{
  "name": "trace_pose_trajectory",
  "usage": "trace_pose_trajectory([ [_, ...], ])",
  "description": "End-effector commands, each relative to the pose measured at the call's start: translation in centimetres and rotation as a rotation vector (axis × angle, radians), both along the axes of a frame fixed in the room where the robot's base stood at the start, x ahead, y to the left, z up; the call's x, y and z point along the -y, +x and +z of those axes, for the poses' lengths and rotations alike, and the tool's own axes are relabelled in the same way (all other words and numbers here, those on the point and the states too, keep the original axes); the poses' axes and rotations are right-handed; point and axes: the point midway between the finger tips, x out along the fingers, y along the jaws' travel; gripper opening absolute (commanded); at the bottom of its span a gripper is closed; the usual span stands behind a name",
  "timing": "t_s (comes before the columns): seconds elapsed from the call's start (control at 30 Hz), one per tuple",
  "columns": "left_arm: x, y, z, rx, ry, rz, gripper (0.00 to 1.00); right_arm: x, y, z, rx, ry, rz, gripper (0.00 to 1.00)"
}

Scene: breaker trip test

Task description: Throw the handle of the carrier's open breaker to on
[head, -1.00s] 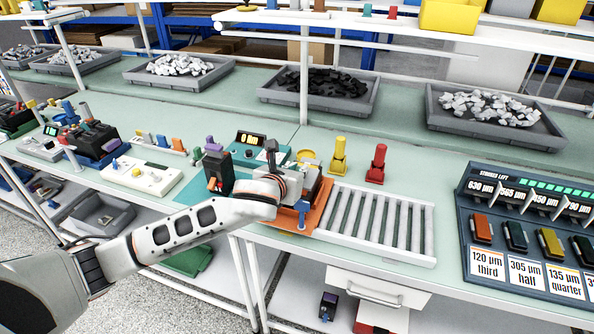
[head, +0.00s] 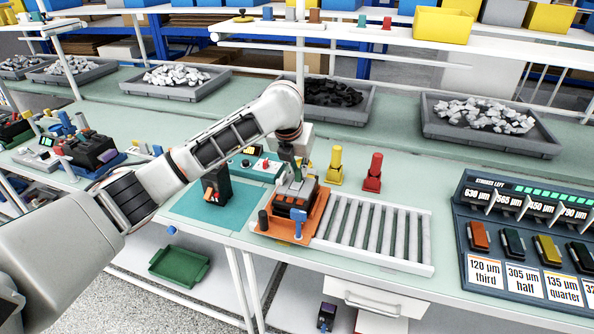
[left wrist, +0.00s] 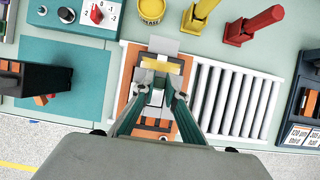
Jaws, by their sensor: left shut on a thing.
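In the left wrist view the carrier (left wrist: 127,88) lies below my gripper. My left gripper (head: 296,170) points down over the breaker. In the left wrist view its green fingers (left wrist: 158,98) are shut on a small pale piece at the middle of the breaker, which looks like its handle. The fingers hide part of it, so I cannot tell its exact position. My right gripper is in neither view.
The roller track (head: 375,228) runs right from the carrier. A dark upright device (head: 217,186) stands on a teal mat to the left. Yellow (head: 335,168) and red (head: 373,174) posts stand behind the track. A panel with cartridges (head: 525,235) stands at right.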

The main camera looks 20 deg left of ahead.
Motion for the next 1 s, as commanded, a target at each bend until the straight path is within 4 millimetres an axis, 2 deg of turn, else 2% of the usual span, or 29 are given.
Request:
trace_pose_trajectory([
  [0.5,0.2,1.4,-0.4,-0.245,0.007,0.0,0.0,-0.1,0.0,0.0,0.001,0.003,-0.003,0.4],
  [1.0,0.1,1.8,-0.8,-0.331,0.011,0.0,0.0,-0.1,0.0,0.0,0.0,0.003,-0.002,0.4],
])
